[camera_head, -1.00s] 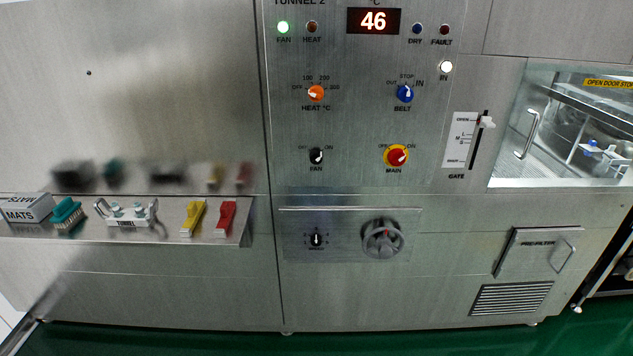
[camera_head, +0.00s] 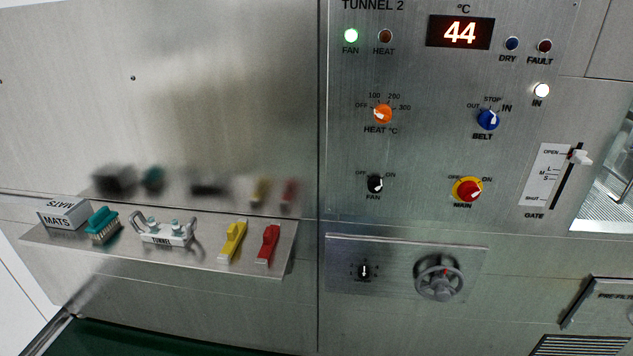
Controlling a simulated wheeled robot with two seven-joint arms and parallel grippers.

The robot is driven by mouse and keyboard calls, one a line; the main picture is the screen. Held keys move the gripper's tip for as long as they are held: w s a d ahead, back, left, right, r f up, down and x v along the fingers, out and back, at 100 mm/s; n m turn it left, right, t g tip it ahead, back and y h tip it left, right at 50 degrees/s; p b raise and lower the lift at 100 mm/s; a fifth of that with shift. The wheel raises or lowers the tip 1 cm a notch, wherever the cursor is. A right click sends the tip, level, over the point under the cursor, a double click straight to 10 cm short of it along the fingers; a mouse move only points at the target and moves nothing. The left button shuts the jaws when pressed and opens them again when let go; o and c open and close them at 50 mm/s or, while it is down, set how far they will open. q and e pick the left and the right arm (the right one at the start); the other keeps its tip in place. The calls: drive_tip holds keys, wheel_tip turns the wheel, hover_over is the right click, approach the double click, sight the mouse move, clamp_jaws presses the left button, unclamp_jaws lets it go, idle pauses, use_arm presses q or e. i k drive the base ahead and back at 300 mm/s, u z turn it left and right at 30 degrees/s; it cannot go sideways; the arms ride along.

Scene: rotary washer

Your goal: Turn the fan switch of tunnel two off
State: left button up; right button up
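The fan switch of tunnel two (camera_head: 375,184) is a small black knob with a white pointer, on the steel panel between OFF at its left and ON at its right. Its pointer appears turned toward ON. Neither of my grippers shows in the head view.
Near the fan switch are the orange heat knob (camera_head: 383,113), blue belt knob (camera_head: 488,119) and red-and-yellow main switch (camera_head: 467,190). A grey handwheel (camera_head: 439,278) sticks out below. A steel shelf (camera_head: 90,243) with brush and several items juts out at left. The display (camera_head: 460,32) reads 44.

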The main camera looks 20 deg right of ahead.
sight(375, 184)
drive_tip(key=i, duration=0.85)
drive_tip(key=z, duration=0.6)
